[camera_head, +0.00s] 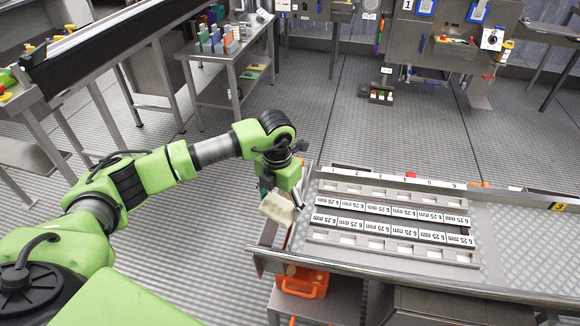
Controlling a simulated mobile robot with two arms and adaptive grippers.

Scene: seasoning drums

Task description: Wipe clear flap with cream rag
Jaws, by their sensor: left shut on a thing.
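My left arm reaches in from the left, and its gripper (270,190) points down at the left end of the metal worktable (520,250). It is shut on the cream rag (278,209), which hangs below the fingers, bunched and slightly tilted. The rag is at the table's left edge; I cannot tell whether it touches anything there. I cannot make out the clear flap with certainty. My right gripper is not in view.
Rows of white labels (392,211) and a slotted metal rack (390,248) cover the worktable's left part. An orange object (303,282) sits below its edge. A side table (225,52) with bottles stands behind, left. Open grated floor (300,110) lies between.

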